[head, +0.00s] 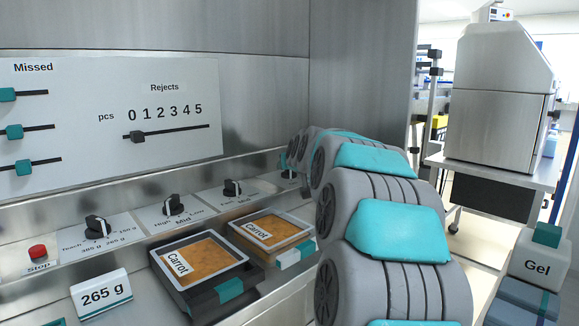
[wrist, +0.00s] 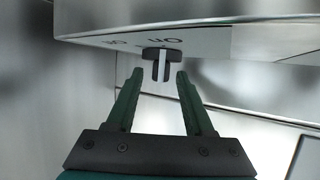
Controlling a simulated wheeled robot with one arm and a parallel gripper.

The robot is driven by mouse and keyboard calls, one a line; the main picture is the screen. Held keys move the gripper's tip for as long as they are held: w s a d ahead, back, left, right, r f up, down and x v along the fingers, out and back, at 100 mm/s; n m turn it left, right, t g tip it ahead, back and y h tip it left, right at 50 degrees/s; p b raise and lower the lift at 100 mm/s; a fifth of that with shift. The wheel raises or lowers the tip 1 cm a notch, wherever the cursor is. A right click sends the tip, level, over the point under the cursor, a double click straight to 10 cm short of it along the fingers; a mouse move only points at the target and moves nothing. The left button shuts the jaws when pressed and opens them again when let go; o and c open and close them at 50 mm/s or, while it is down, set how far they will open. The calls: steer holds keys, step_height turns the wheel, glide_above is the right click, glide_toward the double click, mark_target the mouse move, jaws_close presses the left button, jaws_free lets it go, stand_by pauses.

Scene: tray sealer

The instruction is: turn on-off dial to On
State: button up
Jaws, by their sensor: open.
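The on-off dial (wrist: 151,54) is a black knob with a pale grip bar, under a panel lettered "On" and what looks like "Off", upside down in the wrist view. I cannot tell for certain which word it points at. My gripper (wrist: 158,72) is open, with its two dark green fingers either side of the dial's line. The dial sits just beyond and between the fingertips, with no clear contact.
Three other black dials (head: 97,226) (head: 173,205) (head: 232,187) line the ledge, with a red Stop button (head: 38,252) at left. Two carrot trays (head: 186,297) (head: 303,250) and a "265 g" block (head: 102,294) stand in front. A slider panel (head: 190,150) is behind.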

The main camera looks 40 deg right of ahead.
steer(key=shift+s, duration=0.1)
steer(key=v, duration=0.6)
steer(key=shift+s+a+r, duration=0.15)
steer(key=shift+s+a, duration=0.05)
steer(key=shift+s+a+r, duration=0.1)
steer(key=shift+s+a, duration=0.1)
steer(key=shift+s, duration=0.25)
